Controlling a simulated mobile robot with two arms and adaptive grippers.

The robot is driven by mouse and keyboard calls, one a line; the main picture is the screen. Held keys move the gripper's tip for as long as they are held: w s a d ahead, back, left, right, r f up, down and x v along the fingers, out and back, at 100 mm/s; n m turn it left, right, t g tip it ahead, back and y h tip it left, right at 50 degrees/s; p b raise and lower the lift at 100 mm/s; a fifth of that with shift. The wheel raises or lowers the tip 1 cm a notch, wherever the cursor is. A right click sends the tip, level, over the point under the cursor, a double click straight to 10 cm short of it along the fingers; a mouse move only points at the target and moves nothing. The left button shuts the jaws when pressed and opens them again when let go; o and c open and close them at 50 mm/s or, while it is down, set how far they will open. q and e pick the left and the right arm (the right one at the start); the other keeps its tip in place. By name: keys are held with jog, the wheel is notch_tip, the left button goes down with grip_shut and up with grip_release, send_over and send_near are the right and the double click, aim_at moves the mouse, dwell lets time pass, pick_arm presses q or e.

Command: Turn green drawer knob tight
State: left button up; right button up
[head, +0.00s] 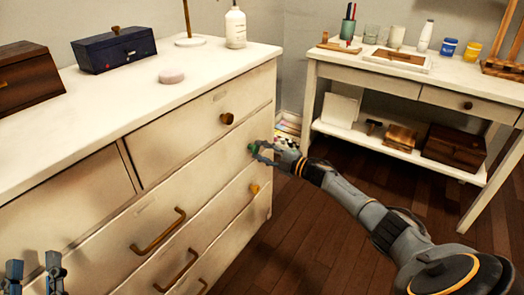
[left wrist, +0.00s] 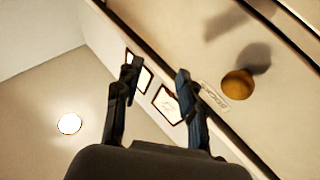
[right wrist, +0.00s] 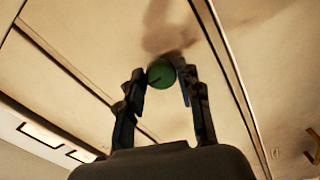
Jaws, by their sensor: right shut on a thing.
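The green drawer knob (head: 252,149) sits on the front of the white dresser (head: 172,150), on a middle drawer near its right end. My right gripper (head: 257,150) reaches it from the right and is shut on it. In the right wrist view the round green knob (right wrist: 161,75) shows between the two fingertips (right wrist: 160,82), with a dark line on its face. My left gripper (head: 35,268) is at the bottom left of the head view, open and empty. In the left wrist view its fingers (left wrist: 156,76) are apart with nothing between them.
A brown knob (head: 227,118) is above the green one and a yellow knob (head: 254,188) below. Bar handles (head: 158,231) stick out from other drawers. A dark blue box (head: 112,49) and a white bottle (head: 235,27) stand on top. A white side table (head: 420,88) is at right.

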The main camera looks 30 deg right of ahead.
jog(key=o, duration=1.1)
jog(key=shift+o, duration=0.2)
jog(key=v, duration=1.2)
